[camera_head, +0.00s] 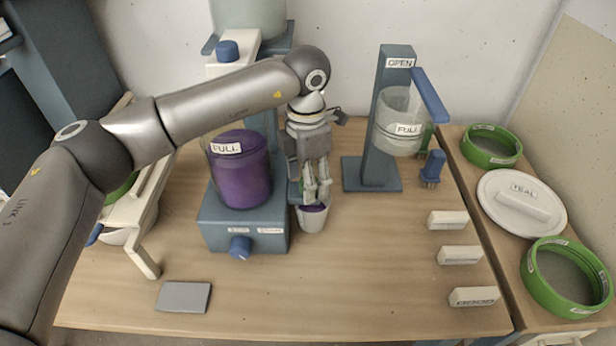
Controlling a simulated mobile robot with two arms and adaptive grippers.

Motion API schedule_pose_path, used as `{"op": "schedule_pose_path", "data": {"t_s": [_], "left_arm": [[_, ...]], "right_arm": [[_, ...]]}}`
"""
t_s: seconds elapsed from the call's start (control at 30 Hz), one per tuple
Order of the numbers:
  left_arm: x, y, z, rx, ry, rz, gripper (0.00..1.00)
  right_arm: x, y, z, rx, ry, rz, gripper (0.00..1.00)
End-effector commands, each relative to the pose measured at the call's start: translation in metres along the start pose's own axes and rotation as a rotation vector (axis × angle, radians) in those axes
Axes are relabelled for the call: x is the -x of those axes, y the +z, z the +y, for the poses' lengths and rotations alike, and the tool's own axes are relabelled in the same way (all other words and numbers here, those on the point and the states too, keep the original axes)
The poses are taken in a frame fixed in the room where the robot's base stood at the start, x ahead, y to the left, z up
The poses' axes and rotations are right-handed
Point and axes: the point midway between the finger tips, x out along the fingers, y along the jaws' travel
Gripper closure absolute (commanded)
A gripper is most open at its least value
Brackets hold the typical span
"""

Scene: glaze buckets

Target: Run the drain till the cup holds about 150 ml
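A small pale cup (312,220) with purple inside stands at the right side of a blue base (218,235). On that base is a purple bucket (242,180) labelled FULL, and a blue knob (240,248) sits on the base's front. My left gripper (318,190) points down at the cup, its fingertips close together at or just above the rim. Whether they grip the cup is not clear. The cup's fill marks and any drain spout or stream are hidden or too small to see. My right gripper is not in view.
A blue stand (384,120) marked OPEN holds a clear bucket (398,140) labelled FULL, beside a blue lever (430,95). White label blocks (447,220) lie at the table's right. Green rings (490,147) and a TEAL lid (522,200) are on the side table. The front middle is clear.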

Motion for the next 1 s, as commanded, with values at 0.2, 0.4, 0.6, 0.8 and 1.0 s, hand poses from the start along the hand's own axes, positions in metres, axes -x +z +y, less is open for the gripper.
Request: {"op": "schedule_pose_path", "data": {"t_s": [0.2,0.4,0.6,0.8,1.0], "left_arm": [[0.033,0.001,0.000,-0.001,0.003,-0.003,0.44],[0.076,0.001,0.001,0.001,0.004,-0.003,0.44],[0.107,0.001,0.000,0.000,0.002,-0.002,0.44],[0.118,0.000,0.000,0.000,0.001,0.000,0.44],[0.118,0.000,0.000,0.000,0.000,0.000,0.44]], "right_arm": [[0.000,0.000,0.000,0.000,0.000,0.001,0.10],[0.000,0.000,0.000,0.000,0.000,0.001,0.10],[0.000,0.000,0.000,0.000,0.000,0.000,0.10],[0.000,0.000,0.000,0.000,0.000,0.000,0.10],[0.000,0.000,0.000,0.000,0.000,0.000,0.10]]}}
